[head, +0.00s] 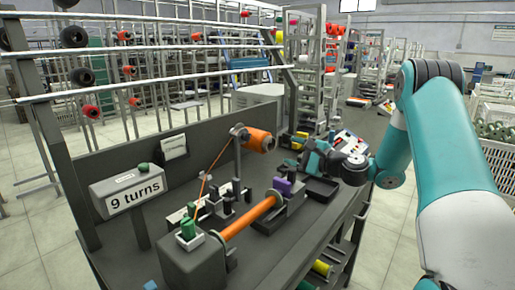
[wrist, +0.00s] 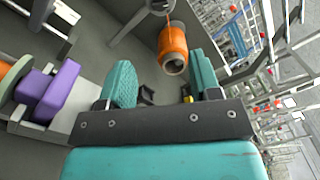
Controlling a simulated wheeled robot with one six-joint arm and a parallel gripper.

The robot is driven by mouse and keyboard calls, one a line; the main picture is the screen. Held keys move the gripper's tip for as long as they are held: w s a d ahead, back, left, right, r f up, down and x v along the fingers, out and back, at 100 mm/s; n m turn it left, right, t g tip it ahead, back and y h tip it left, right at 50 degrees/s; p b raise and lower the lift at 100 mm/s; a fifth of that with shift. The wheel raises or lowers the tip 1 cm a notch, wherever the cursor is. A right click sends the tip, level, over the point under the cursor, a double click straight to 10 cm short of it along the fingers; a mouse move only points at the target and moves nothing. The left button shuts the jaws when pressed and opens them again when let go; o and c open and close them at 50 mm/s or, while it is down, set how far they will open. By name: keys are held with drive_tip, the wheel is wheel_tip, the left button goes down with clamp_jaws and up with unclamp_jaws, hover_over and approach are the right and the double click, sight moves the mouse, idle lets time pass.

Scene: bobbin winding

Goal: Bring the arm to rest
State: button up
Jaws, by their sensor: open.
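My arm (head: 445,150) reaches in from the right in the head view, over the right side of the grey workbench (head: 135,226). My gripper (head: 312,158) is above the bench, near the orange thread spool (head: 258,140). In the wrist view my gripper (wrist: 160,82) shows two teal fingers spread apart, with nothing held between them. The orange spool (wrist: 173,48) appears beyond the fingers, apart from them.
A long orange bobbin (head: 250,217) lies on the winder beside a purple block (head: 283,186). A black tray (head: 321,189) sits below my gripper. Metal racks stand behind.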

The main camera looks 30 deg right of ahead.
drive_tip(key=shift+a, duration=0.1)
drive_tip(key=s+a+r+n+g+y+p, duration=0.1)
drive_tip(key=s+a+r+n+g+p, duration=0.25)
drive_tip(key=a, duration=0.55)
drive_tip(key=s+a+r+n+g+y, duration=0.1)
drive_tip(key=s+a+r+n+g, duration=0.25)
drive_tip(key=a+n, duration=0.4)
drive_tip(key=s+a+r+n+g+y+p, duration=0.25)
drive_tip(key=s+a+n+g, duration=0.2)
drive_tip(key=a, duration=0.45)
drive_tip(key=s+a+r+n+g+h+p, duration=0.1)
drive_tip(key=s+n, duration=0.4)
drive_tip(key=s, duration=0.6)
drive_tip(key=s+a+r+n+g+h+p, duration=0.2)
drive_tip(key=s+n+g+h, duration=0.2)
drive_tip(key=s, duration=0.7)
drive_tip(key=shift+r+n+h, duration=0.2)
drive_tip(key=shift+n+h, duration=0.85)
drive_tip(key=shift+n, duration=0.1)
drive_tip(key=shift+w, duration=0.1)
